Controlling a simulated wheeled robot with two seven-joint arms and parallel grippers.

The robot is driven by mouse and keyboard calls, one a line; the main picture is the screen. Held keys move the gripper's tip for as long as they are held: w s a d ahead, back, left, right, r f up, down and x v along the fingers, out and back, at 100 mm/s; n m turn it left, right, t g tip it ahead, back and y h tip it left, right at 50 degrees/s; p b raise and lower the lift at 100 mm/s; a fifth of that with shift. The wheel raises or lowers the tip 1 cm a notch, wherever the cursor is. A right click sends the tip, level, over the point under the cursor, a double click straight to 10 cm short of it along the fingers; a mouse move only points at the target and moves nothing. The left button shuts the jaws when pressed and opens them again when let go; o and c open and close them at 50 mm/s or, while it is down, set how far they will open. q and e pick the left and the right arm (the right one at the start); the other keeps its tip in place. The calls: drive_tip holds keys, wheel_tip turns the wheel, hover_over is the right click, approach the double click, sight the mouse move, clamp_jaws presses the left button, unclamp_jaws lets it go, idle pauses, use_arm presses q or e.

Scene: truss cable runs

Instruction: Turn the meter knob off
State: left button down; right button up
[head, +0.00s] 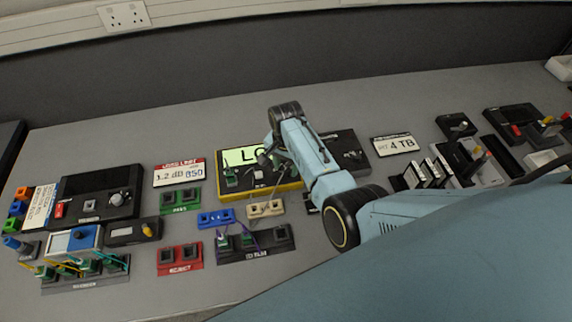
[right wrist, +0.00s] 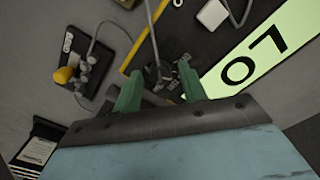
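The meter (head: 293,186) has a yellow rim, a black face and a pale green display (head: 240,156) with letters beginning "LO". Its display also shows in the right wrist view (right wrist: 252,57), rotated. My right gripper (head: 266,160) is over the meter's face, covering part of it and of the display. In the right wrist view my right gripper's green fingertips (right wrist: 160,88) stand apart, with small grey parts in the gap over the dark face. I cannot tell which of these is the knob, or whether the fingers touch it. My left gripper is not in view.
A small black box with a yellow knob (right wrist: 66,75) and grey cable is beside the meter. Blue (head: 216,218), beige (head: 266,209), green (head: 181,200) and red (head: 180,258) holders stand nearby. A black panel (head: 350,158) is right of my arm. The table behind is clear.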

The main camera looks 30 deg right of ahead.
drive_tip(key=c, duration=0.8)
drive_tip(key=shift+r+n+p, duration=0.1)
drive_tip(key=shift+n+p, duration=0.7)
drive_tip(key=shift+p, duration=0.05)
drive_tip(key=shift+n+p, duration=0.9)
drive_tip(key=shift+n, duration=0.3)
drive_tip(key=shift+n+p, duration=0.85)
drive_tip(key=shift+n, duration=1.15)
drive_tip(key=o, duration=1)
drive_tip(key=shift+c, duration=0.2)
